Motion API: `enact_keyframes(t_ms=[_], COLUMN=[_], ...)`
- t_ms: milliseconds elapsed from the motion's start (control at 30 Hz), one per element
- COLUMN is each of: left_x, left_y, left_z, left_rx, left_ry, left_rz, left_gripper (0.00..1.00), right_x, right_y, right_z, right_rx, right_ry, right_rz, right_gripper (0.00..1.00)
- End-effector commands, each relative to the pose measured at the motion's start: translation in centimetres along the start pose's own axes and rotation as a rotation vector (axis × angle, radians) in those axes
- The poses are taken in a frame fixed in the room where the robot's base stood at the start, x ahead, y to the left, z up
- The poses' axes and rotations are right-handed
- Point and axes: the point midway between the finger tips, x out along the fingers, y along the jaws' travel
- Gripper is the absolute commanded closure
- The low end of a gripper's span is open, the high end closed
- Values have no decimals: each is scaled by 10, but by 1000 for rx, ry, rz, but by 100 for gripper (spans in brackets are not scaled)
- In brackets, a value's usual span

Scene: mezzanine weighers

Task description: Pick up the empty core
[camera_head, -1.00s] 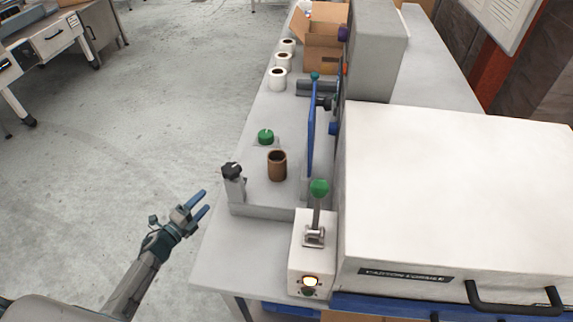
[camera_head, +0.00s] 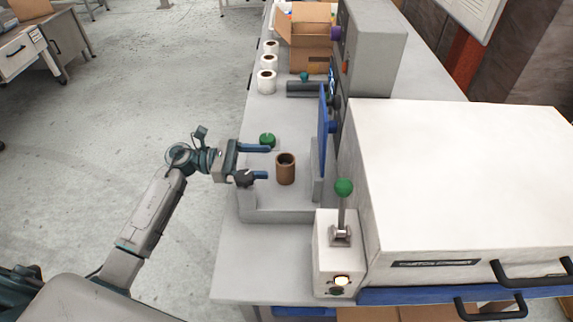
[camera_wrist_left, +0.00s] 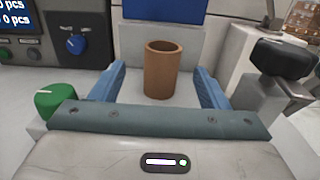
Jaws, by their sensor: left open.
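The empty core (camera_head: 286,170) is a brown, hollow cardboard tube. It stands upright on the grey fixture plate (camera_head: 275,205) of the machine. My left gripper (camera_head: 263,162) is open, with its blue fingers pointing toward the core from the left in the head view. In the left wrist view the core (camera_wrist_left: 161,72) stands ahead, centred between the two open fingers (camera_wrist_left: 162,88), with gaps on both sides. The fingertips appear just short of it or beside its near side; I cannot tell exactly. My right gripper is not in view.
A green knob (camera_head: 267,139) and a black knob (camera_head: 244,178) flank the gripper closely. A blue panel (camera_head: 323,130) stands behind the core. Several white rolls (camera_head: 267,81) and a cardboard box (camera_head: 306,42) stand farther back.

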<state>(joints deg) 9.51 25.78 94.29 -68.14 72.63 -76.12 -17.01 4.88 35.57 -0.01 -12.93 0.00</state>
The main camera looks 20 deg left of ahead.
Motion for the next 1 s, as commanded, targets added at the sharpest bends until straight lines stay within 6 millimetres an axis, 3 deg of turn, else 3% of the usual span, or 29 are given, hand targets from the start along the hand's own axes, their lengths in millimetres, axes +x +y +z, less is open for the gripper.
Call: enact_keyframes(t_ms=[500,800,1000], left_x=[51,54,54], left_y=[-3,-3,-3], left_z=[-2,-5,-5], left_rx=[-4,-2,-3], left_ry=[-2,0,0], left_rz=[1,1,1], left_gripper=[31,31,70], right_x=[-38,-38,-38], right_y=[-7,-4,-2], right_z=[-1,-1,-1], right_rx=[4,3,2], right_ry=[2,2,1], right_rz=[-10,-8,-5], right_gripper=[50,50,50])
